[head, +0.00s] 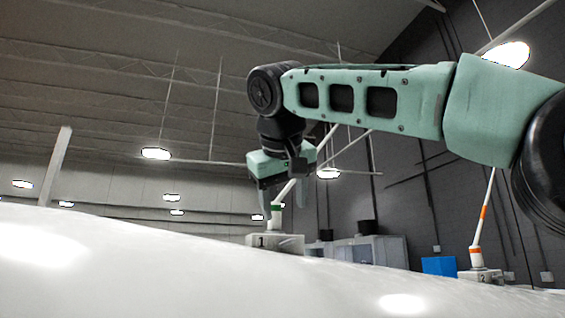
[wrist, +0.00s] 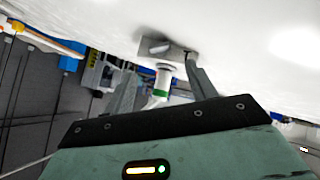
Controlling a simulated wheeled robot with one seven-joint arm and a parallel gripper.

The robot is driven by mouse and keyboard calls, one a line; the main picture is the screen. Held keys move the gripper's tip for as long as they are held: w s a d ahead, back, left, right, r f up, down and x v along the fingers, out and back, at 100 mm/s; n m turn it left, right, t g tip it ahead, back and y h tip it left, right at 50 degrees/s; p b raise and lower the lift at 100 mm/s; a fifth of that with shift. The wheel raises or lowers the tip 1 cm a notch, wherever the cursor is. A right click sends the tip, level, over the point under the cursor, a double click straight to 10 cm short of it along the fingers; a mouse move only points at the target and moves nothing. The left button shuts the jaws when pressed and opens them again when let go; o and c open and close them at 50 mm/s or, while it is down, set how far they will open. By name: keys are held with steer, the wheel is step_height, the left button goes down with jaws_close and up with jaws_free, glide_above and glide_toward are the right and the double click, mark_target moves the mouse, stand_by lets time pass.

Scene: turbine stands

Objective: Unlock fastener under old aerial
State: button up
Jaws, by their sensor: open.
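A white aerial with a green band (head: 276,208) rises at a tilt from a pale box-shaped base marked 1 (head: 262,241) on the white curved surface. A small grey lever-like fastener (head: 290,241) shows on the base's side; in the wrist view it also shows on the base (wrist: 157,46). My gripper (head: 283,207) points down above this base, open, its fingers on either side of the aerial's lower part. In the wrist view the green-banded aerial (wrist: 157,96) stands between the fingers; I cannot tell whether they touch it. Which aerial is old is not marked.
A second aerial with orange bands (head: 482,222) stands on a base marked 2 (head: 480,276) at the right. A blue box (head: 438,265) and grey cabinets (head: 370,250) are behind the surface. The white surface (head: 150,265) left of base 1 is clear.

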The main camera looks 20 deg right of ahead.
steer(key=p+v, duration=0.1)
steer(key=v, duration=0.8)
steer(key=shift+s+r, duration=0.25)
steer(key=shift+s, duration=0.05)
steer(key=shift+w, duration=0.35)
steer(key=c, duration=0.8)
steer(key=w, duration=0.4)
steer(key=shift+w+a+f+p, duration=0.1)
steer(key=shift+a+f+p, duration=0.15)
steer(key=shift+a+p, duration=0.15)
jaws_close()
glide_toward(278, 237)
steer(key=w, duration=0.3)
steer(key=shift+d+f, duration=0.1)
steer(key=shift+f, duration=0.1)
steer(key=f, duration=0.2)
steer(key=d+f, duration=0.1)
steer(key=shift+w+d, duration=0.1)
steer(key=shift+w, duration=0.25)
steer(key=shift+w+d+f, duration=0.1)
steer(key=shift+d+f, duration=0.2)
steer(key=shift+f, duration=0.45)
